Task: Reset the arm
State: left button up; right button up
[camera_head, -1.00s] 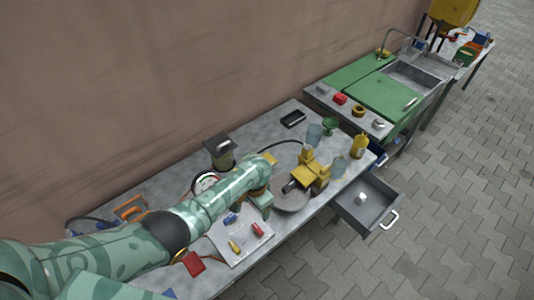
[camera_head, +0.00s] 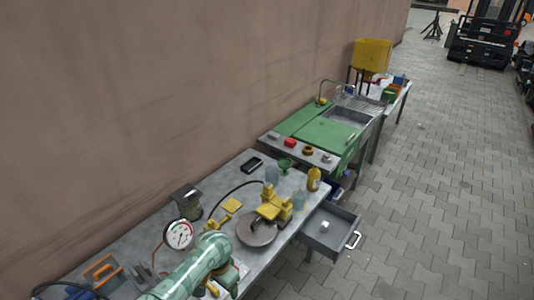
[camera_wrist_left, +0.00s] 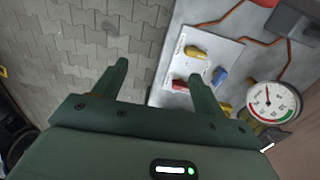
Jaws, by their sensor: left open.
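My left arm (camera_head: 190,272) is pale green and comes in from the bottom left of the head view. Its gripper (camera_head: 229,275) is low in that view, over the near part of the grey workbench (camera_head: 125,240). In the left wrist view the two dark green fingers (camera_wrist_left: 158,82) are spread apart with nothing between them. Beyond the fingers lies a white board (camera_wrist_left: 222,50) with yellow, red and blue pieces on it. The right finger overlaps the board in the picture. My right gripper is not in view.
A round dial gauge (camera_head: 179,235) stands left of my arm. A yellow clamp device (camera_head: 272,207) stands by a round grey plate (camera_head: 257,232). An open drawer (camera_head: 331,235) sticks out at the bench front. A green sink unit (camera_head: 325,133) stands beyond; paving (camera_head: 440,200) at right is clear.

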pick_arm(q)
jog(key=s+a+f+n+b, duration=0.1)
jog(key=s+a+f+b, duration=0.1)
jog(key=s+f+b, duration=0.5)
jog(key=s+a+f+n, duration=0.15)
jog(key=s+f, duration=0.35)
jog(key=f, duration=0.6)
jog(key=s+a+f+b, duration=0.2)
jog(key=s+f+b, duration=0.3)
jog(key=f, duration=0.4)
jog(key=s+a+f+b, duration=0.2)
jog(key=s+f, duration=0.3)
jog(key=s, duration=0.3)
jog(key=s+a+f+b, duration=0.2)
jog(key=s+f+b, duration=0.2)
jog(key=s, duration=0.5)
jog(key=s+a+f+n+b, duration=0.1)
jog(key=s+a+f+b, duration=0.2)
jog(key=s+f, duration=0.4)
jog(key=shift+s+f+t, duration=0.15)
jog(key=shift+s+t, duration=0.25)
jog(key=shift+s, duration=0.8)
